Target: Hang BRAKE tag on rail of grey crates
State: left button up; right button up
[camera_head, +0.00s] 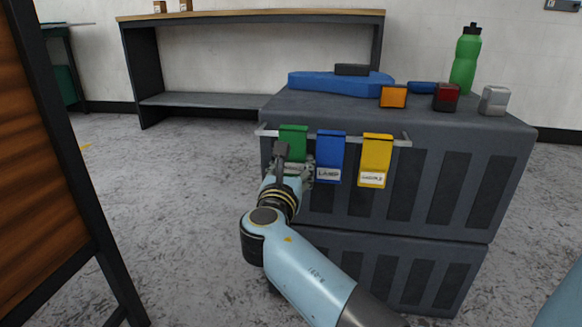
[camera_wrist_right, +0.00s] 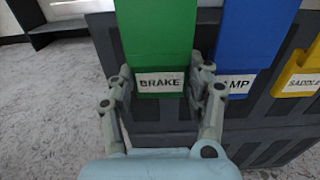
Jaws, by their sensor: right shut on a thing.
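The green BRAKE tag (camera_head: 293,138) is at the left end of the metal rail (camera_head: 402,142) on the front of the stacked grey crates (camera_head: 445,180). In the wrist view the green tag (camera_wrist_right: 155,40) shows its BRAKE label between the fingers. My right gripper (camera_wrist_right: 163,88) is shut on the tag's lower part; the head view also shows this gripper (camera_head: 292,165) there. The tag's top meets the rail in the head view; I cannot tell whether its hook bears on it. My left gripper is not in view.
A blue LAMP tag (camera_head: 329,155) and a yellow SADDLE tag (camera_head: 376,158) hang to the right on the rail. A brown panel (camera_head: 40,160) stands at left.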

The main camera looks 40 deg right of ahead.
jog(key=o, duration=1.2)
jog(key=shift+o, duration=0.2)
